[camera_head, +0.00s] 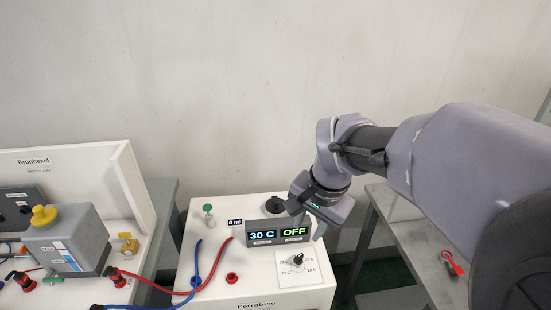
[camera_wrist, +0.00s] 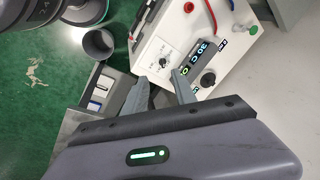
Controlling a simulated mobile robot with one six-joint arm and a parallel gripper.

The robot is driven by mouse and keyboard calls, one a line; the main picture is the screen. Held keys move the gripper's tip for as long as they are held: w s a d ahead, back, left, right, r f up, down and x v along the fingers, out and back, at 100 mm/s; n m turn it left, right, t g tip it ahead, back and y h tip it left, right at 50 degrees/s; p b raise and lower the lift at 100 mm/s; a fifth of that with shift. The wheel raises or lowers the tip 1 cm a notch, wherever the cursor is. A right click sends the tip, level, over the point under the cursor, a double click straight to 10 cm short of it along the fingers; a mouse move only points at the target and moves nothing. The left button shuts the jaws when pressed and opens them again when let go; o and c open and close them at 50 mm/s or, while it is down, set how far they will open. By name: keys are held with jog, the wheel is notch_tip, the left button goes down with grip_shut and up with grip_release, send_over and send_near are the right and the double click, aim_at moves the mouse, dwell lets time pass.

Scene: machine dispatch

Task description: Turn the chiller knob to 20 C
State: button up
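The chiller (camera_head: 215,287) is a white box whose display (camera_head: 278,233) reads 30 C and OFF. Its black knob (camera_head: 297,260) sits on a white dial plate with small temperature labels, at the front right of its top. Where the knob points is too small to tell. My gripper (camera_head: 311,228) is above the chiller's right side, behind the knob in the head view, and looks apart from it. In the wrist view the open, empty fingers (camera_wrist: 160,82) point towards the knob (camera_wrist: 163,62), which shows just beyond the tips. The display also shows there (camera_wrist: 199,54), partly covered.
A black cap (camera_head: 275,205) and a green-topped fitting (camera_head: 208,209) stand on the chiller. A grey table (camera_head: 415,240) at right holds a red item (camera_head: 453,264).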

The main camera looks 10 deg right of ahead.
jog(key=w+d+f+m+g+p, duration=0.1)
jog(key=w+f+m+p, duration=0.1)
jog(key=w+p, duration=0.35)
jog(key=m+g+h+p, duration=0.1)
jog(key=g+p, duration=0.1)
send_near(301, 255)
notch_tip(301, 255, down, 8)
jog(key=b, duration=0.2)
jog(key=shift+f+b, duration=0.25)
jog(key=shift+b, duration=0.05)
jog(key=shift+c, duration=0.4)
grip_shut()
